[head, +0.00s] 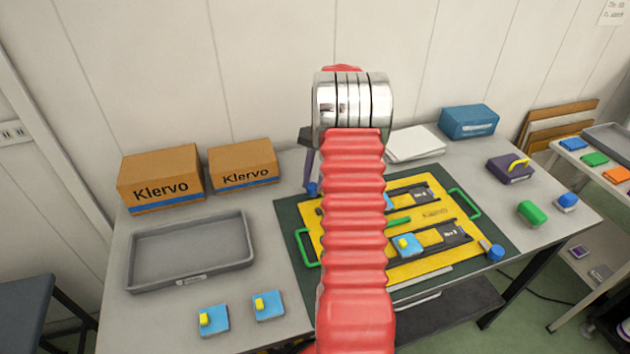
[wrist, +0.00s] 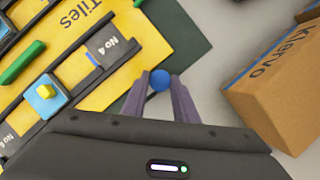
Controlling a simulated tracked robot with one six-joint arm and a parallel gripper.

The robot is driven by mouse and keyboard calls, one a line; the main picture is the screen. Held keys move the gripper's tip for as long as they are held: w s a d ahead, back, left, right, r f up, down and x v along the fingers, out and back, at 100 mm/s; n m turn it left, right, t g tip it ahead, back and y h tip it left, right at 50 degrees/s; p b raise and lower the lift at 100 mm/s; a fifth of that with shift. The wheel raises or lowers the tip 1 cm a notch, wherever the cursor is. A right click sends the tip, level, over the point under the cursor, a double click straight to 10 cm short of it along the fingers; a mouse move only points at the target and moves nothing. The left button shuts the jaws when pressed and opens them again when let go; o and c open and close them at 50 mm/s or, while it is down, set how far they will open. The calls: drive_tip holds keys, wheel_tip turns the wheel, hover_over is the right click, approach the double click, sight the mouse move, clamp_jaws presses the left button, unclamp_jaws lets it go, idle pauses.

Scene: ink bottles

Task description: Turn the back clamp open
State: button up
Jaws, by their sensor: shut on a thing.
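The back clamp shows as a round blue knob (wrist: 160,80) between my fingertips in the wrist view; a bit of it also shows in the head view (head: 312,189). My gripper (wrist: 159,84) is shut on this knob with its two purple fingers, at the edge of the yellow board (wrist: 140,48). In the head view my red arm hides most of the gripper, though one purple finger shows just above the knob. The rest of the clamp is hidden, so I cannot tell how it is turned.
The yellow board (head: 318,238) lies on a dark green mat (head: 290,215). A blue tile (head: 405,246) sits on it. Another blue knob (head: 494,252) stands at the front right corner. Klervo boxes (head: 160,180) and a grey tray (head: 190,252) are at left.

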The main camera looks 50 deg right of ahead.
drive_tip(key=shift+s+a+n, duration=0.1)
drive_tip(key=shift+n, duration=0.2)
drive_tip(key=o, duration=1.1)
drive_tip(key=shift+c, duration=0.2)
drive_tip(key=v, duration=1.3)
drive_tip(key=shift+r, duration=0.3)
